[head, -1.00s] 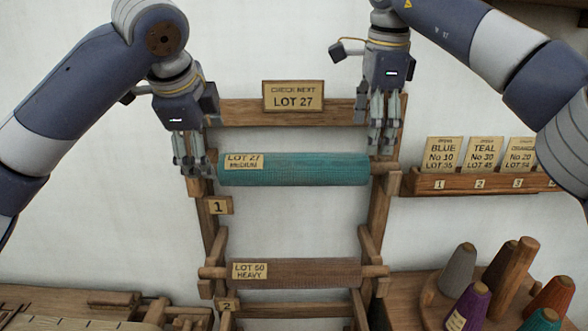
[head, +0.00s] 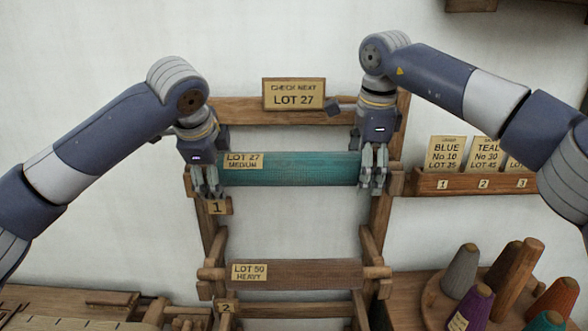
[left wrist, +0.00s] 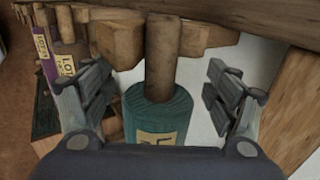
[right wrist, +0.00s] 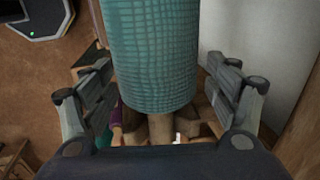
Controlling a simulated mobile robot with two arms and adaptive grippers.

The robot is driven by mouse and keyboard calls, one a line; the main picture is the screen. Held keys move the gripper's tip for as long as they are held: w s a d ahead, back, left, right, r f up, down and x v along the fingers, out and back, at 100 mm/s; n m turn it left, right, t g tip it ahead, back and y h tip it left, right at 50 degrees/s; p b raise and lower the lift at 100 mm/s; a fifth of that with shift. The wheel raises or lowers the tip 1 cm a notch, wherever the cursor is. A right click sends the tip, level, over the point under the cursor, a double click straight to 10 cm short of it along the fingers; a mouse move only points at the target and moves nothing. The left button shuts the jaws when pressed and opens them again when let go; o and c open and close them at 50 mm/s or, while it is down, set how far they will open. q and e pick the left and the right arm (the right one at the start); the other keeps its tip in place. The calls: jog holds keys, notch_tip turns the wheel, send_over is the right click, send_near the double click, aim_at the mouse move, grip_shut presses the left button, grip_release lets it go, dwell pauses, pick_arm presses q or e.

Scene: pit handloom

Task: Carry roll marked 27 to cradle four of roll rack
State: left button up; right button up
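The teal roll marked LOT 27 MEDIUM (head: 295,168) lies level across the top of the roll rack (head: 385,215), by the tag numbered 1 (head: 217,207). My left gripper (head: 207,188) is at the roll's left end. In the left wrist view its open fingers (left wrist: 160,92) stand either side of the wooden end and teal edge, with gaps. My right gripper (head: 373,185) is at the right end. In the right wrist view its open fingers (right wrist: 158,92) straddle the teal cloth (right wrist: 152,55) without visible grip. Cradle four is out of view.
A brown roll marked LOT 50 HEAVY (head: 310,273) lies lower, above tag 2 (head: 226,308). A sign reading LOT 27 (head: 293,95) is on the top bar. A card shelf (head: 470,183) and yarn cones (head: 462,268) stand at right.

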pick_arm(q)
jog(key=shift+s+d+r, duration=0.1)
jog(key=shift+s, duration=0.05)
jog(key=c, duration=0.9)
pick_arm(e)
jog(key=shift+s, duration=0.1)
jog(key=c, duration=0.9)
pick_arm(q)
jog(key=c, duration=0.7)
pick_arm(e)
jog(key=c, duration=0.7)
pick_arm(q)
jog(key=shift+c, duration=0.2)
pick_arm(e)
jog(key=shift+r, duration=0.1)
jog(key=shift+c, duration=0.2)
pick_arm(q)
jog(key=shift+r, duration=0.1)
pick_arm(e)
jog(key=shift+r, duration=0.1)
